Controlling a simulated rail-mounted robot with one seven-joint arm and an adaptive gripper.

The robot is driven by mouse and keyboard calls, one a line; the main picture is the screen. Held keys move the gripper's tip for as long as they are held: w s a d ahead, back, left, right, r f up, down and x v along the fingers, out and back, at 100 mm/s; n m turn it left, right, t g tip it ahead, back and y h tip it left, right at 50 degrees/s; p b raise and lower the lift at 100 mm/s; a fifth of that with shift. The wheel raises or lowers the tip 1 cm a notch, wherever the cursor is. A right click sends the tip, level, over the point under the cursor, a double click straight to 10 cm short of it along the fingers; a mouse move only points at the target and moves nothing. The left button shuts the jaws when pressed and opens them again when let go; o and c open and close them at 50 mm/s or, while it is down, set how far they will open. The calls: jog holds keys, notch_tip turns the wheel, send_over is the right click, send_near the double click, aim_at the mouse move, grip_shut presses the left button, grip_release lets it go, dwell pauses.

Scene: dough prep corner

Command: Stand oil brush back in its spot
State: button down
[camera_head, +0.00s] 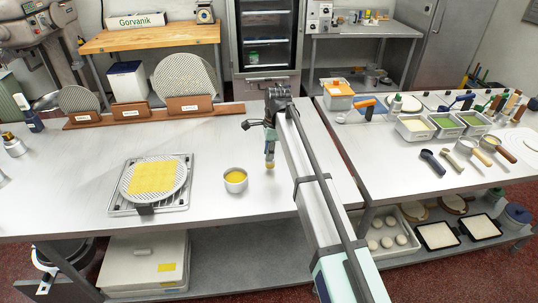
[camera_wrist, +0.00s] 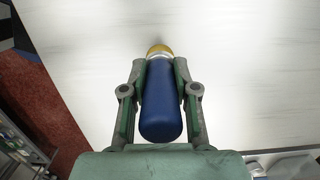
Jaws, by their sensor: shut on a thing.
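The oil brush has a blue handle (camera_wrist: 161,105), a pale metal collar and a yellow tip in the wrist view. My gripper (camera_wrist: 158,72) is shut around the brush, one finger on each side. In the head view, my gripper (camera_head: 269,150) points down, with the yellow brush tip (camera_head: 270,166) below it, close over the steel table. I cannot tell whether the tip touches the table. A small metal pot of yellow oil (camera_head: 235,180) stands just left of the brush, apart from it. I cannot make out which place is the brush's spot.
A round tray with a yellow sheet (camera_head: 153,177) lies on a metal stand to the left. Labelled wooden holders (camera_head: 131,111) with round screens stand at the back left. Tubs, bottles and tools (camera_head: 460,160) crowd the right table. The steel table (camera_head: 95,150) has bare room around the pot.

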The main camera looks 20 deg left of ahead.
jog(key=shift+f, duration=0.95)
jog(key=shift+f, duration=0.15)
jog(key=c, duration=0.9)
grip_release()
jog(key=r, duration=0.4)
jog(key=d+r+b, duration=0.1)
jog(key=r, duration=0.3)
jog(key=r+b, duration=0.1)
jog(key=r, duration=0.3)
jog(key=shift+w+d+r, duration=0.15)
jog(key=shift+w+d, duration=0.05)
jog(key=shift+w, duration=0.15)
